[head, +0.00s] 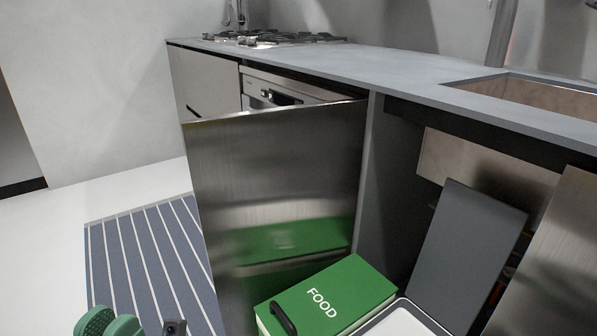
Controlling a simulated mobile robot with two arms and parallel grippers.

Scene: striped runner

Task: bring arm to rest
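Part of my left gripper (110,325) shows at the bottom left edge of the head view, as rounded green parts with a small dark piece to their right. It is over the striped runner (150,250), left of the open cabinet door, and apart from the bin. Most of it is cut off by the frame, so I cannot tell whether it is open or shut. I see nothing held in it. My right gripper is not in view.
An open steel cabinet door (280,170) stands right of the runner. A green-lidded FOOD bin (335,295) and a white-rimmed bin (405,318) sit by the open cabinet. The counter (400,80) has a hob and sink. The left floor is clear.

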